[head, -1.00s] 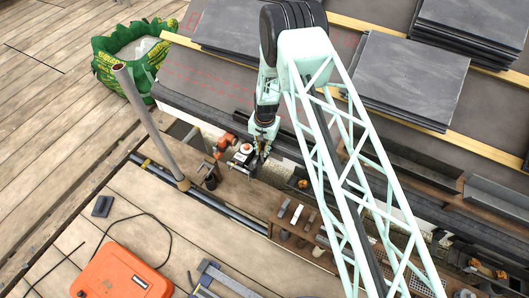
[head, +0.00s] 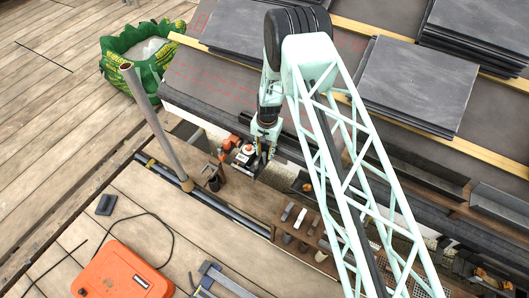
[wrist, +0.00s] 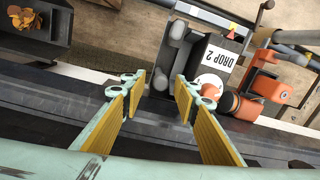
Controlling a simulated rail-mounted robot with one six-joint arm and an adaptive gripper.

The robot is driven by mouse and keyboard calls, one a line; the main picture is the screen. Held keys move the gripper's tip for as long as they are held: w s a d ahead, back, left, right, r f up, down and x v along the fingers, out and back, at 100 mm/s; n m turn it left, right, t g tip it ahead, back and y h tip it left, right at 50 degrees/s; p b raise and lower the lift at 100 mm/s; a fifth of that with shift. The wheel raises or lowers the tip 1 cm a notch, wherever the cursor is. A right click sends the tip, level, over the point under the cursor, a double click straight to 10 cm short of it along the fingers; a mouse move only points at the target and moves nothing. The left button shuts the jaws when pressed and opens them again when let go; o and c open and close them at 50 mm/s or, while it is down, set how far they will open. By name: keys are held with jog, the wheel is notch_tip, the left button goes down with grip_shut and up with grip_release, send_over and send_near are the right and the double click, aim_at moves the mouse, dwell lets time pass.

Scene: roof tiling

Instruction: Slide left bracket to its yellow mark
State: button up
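My gripper (wrist: 160,86) is open in the wrist view, with yellow-padded fingers set apart. No object is held between the pads. Beyond the fingertips is a dark device labelled DROP 2 (wrist: 221,56), with grey rounded parts near the gap and a white round cap (wrist: 209,86). An orange clamp-like part (wrist: 270,86) sits to its right. In the head view my gripper (head: 264,150) is low at the roof edge, beside the device (head: 245,155). I cannot clearly make out the left bracket or a yellow mark.
A dark trough (wrist: 35,28) holds brown leaves at left in the wrist view. The head view shows slate stacks (head: 416,82) on the roof, a grey upright pole (head: 155,125), a green bag (head: 143,55), an orange case (head: 122,275) and small pieces on a brown board (head: 282,226).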

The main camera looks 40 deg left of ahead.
jog(key=shift+r, duration=0.15)
notch_tip(320, 180, up, 12)
jog(key=shift+d+f, duration=0.2)
jog(key=shift+d, duration=0.05)
dwell(0.6)
jog(key=shift+w, duration=0.1)
dwell(0.5)
